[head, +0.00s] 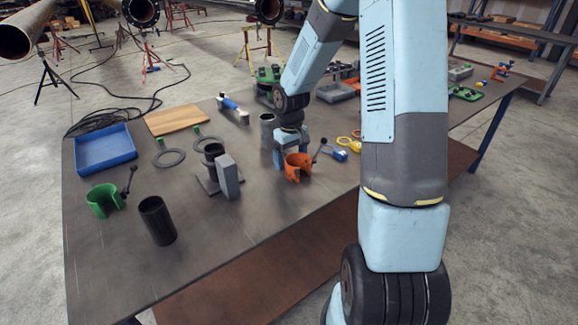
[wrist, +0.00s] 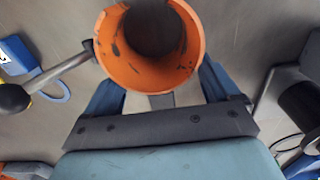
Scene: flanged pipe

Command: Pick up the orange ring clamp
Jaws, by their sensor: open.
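The orange ring clamp (head: 298,168) is near the middle of the table, with its dark-knobbed handle pointing up and right. In the wrist view the clamp (wrist: 165,75) is a worn orange ring with a dark hollow, and its grey handle reaches left. My gripper (head: 287,151) is right at the clamp, on its far left side in the head view. In the wrist view the blue fingers of my gripper (wrist: 160,92) are spread, one on each side of the ring. The ring hides the fingertips, so I cannot tell whether they touch it.
A grey cylinder (head: 267,131) stands close behind my gripper. A grey upright block and fixture (head: 228,177) stand to the left. A green clamp (head: 104,200), a black tube (head: 157,220) and a blue tray (head: 105,150) are farther left. Blue and yellow tools (head: 341,153) lie right of the clamp.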

